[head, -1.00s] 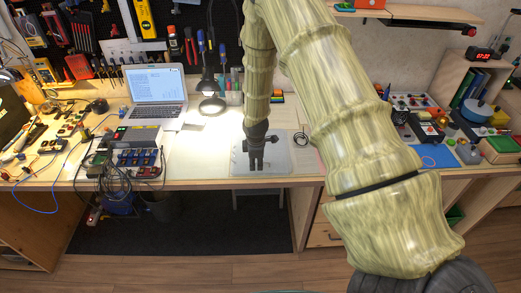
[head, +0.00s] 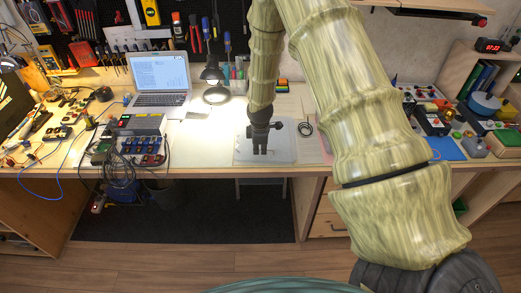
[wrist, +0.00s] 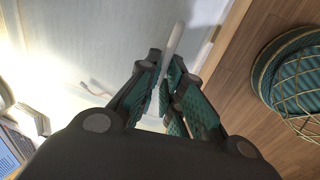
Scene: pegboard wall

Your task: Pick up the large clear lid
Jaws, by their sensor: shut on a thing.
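My gripper (head: 260,151) points down at the front middle of the desk, with its fingers closed. In the wrist view the fingers (wrist: 169,95) close on a thin, pale translucent edge (wrist: 176,37), which looks like the rim of the large clear lid. In the head view the lid (head: 284,153) looks like a pale see-through rectangle around the fingertips, near the desk's front edge. The fingers hide part of it. I cannot tell whether it is clear of the desk top.
A black cable coil (head: 305,128) lies right of the gripper. A lamp (head: 214,85) and an open laptop (head: 160,75) stand behind left. A power-supply box and cables (head: 140,140) lie left. A green wire-patterned round stool (wrist: 295,80) stands on the floor.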

